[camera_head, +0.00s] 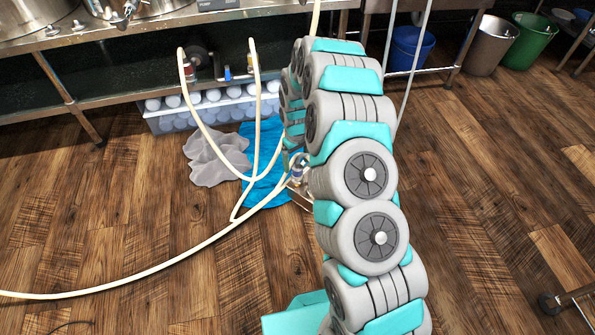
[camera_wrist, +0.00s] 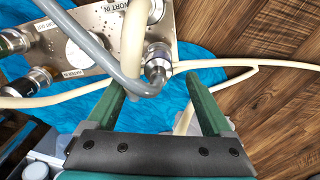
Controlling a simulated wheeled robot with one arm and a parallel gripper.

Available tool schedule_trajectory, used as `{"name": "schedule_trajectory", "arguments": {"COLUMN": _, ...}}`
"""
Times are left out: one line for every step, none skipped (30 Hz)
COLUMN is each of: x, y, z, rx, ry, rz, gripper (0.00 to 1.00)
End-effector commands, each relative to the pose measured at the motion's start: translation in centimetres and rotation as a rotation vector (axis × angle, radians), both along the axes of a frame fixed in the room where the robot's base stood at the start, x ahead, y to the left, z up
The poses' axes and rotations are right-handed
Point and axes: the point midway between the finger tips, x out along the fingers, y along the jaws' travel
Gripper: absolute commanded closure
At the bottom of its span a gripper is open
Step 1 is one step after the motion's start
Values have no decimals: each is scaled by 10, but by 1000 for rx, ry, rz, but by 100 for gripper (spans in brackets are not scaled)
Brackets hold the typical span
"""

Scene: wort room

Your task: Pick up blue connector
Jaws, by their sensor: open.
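In the wrist view, my gripper (camera_wrist: 154,84) is open, with its two green fingers apart. A metal connector (camera_wrist: 157,68) with a bluish-purple band shows between the fingertips, closer to the left one. I cannot tell its depth relative to the fingers, and neither finger is seen closed on it. A grey hose and a cream hose run close beside it. In the head view, a small metal and blue connector (camera_head: 298,168) shows at the left side of my arm, above the blue cloth (camera_head: 262,190). My arm hides most of the gripper there.
A metal panel (camera_wrist: 95,42) labelled WORT IN and WORT OUT, with other fittings, fills the upper left of the wrist view. Cream hoses (camera_head: 180,258) cross the floor. A bottle crate (camera_head: 165,120) and grey cloth (camera_head: 213,160) lie near the bench. The floor on the right is mostly clear.

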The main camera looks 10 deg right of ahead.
Motion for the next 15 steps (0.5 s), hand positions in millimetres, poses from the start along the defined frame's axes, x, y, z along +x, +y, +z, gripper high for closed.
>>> {"name": "schedule_trajectory", "arguments": {"x": -1, "y": -1, "z": -7, "rx": 0, "ry": 2, "rz": 0, "gripper": 15}}
{"name": "schedule_trajectory", "arguments": {"x": -1, "y": -1, "z": -11, "rx": 0, "ry": 2, "rz": 0, "gripper": 15}}
{"name": "schedule_trajectory", "arguments": {"x": -1, "y": -2, "z": -17, "rx": -1, "ry": 2, "rz": 1, "gripper": 15}}
{"name": "schedule_trajectory", "arguments": {"x": -1, "y": -2, "z": -21, "rx": -1, "ry": 2, "rz": 1, "gripper": 15}}
{"name": "schedule_trajectory", "arguments": {"x": -1, "y": -3, "z": -26, "rx": -1, "ry": 2, "rz": 1, "gripper": 15}}
{"name": "schedule_trajectory", "arguments": {"x": -1, "y": -2, "z": -32, "rx": -1, "ry": 2, "rz": 2, "gripper": 15}}
{"name": "schedule_trajectory", "arguments": {"x": -1, "y": -2, "z": -37, "rx": -1, "ry": 2, "rz": 2, "gripper": 15}}
{"name": "schedule_trajectory", "arguments": {"x": -1, "y": -2, "z": -40, "rx": -1, "ry": 2, "rz": 2, "gripper": 15}}
{"name": "schedule_trajectory", "arguments": {"x": -1, "y": -2, "z": -43, "rx": -1, "ry": 1, "rz": 1, "gripper": 15}}
{"name": "schedule_trajectory", "arguments": {"x": -1, "y": -2, "z": -44, "rx": -1, "ry": 0, "rz": 1, "gripper": 15}}
{"name": "schedule_trajectory", "arguments": {"x": 0, "y": -2, "z": -45, "rx": -1, "ry": 0, "rz": 1, "gripper": 15}}
{"name": "schedule_trajectory", "arguments": {"x": 0, "y": -3, "z": -45, "rx": -1, "ry": -1, "rz": 1, "gripper": 15}}
{"name": "schedule_trajectory", "arguments": {"x": 0, "y": -3, "z": -45, "rx": -1, "ry": -1, "rz": 1, "gripper": 15}}
{"name": "schedule_trajectory", "arguments": {"x": 0, "y": -3, "z": -44, "rx": -1, "ry": -1, "rz": 1, "gripper": 15}}
{"name": "schedule_trajectory", "arguments": {"x": 0, "y": -3, "z": -44, "rx": -1, "ry": -1, "rz": 1, "gripper": 15}}
